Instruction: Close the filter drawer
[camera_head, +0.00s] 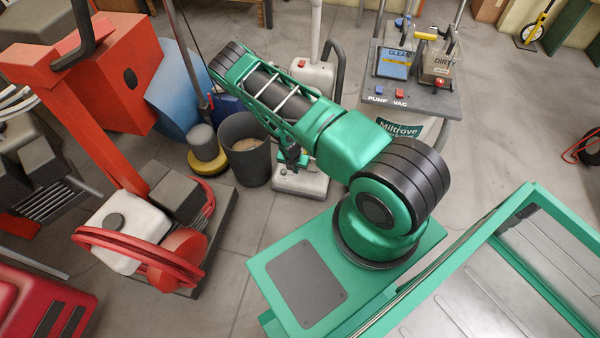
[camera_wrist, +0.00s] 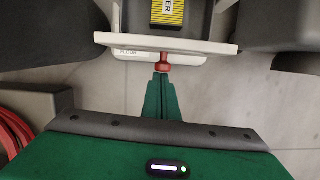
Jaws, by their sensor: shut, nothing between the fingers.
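In the wrist view the filter drawer stands out, open, with a pale front panel (camera_wrist: 205,47) and a red knob (camera_wrist: 165,62) at the middle of it. A yellow and black striped filter block (camera_wrist: 168,12) lies inside. My gripper (camera_wrist: 161,78) is shut and empty, its green fingertips right at the knob; I cannot tell if they touch it. In the head view my gripper (camera_head: 297,160) is low beside the white upright machine (camera_head: 312,75), above its pale base (camera_head: 300,181). My arm hides the drawer there.
A dark bucket (camera_head: 245,165) stands close left of my gripper, with a yellow and grey canister (camera_head: 206,148) beyond it. A red machine (camera_head: 165,255) is farther left. A Miltrove pump cart (camera_head: 410,98) stands right. Grey floor is free in front.

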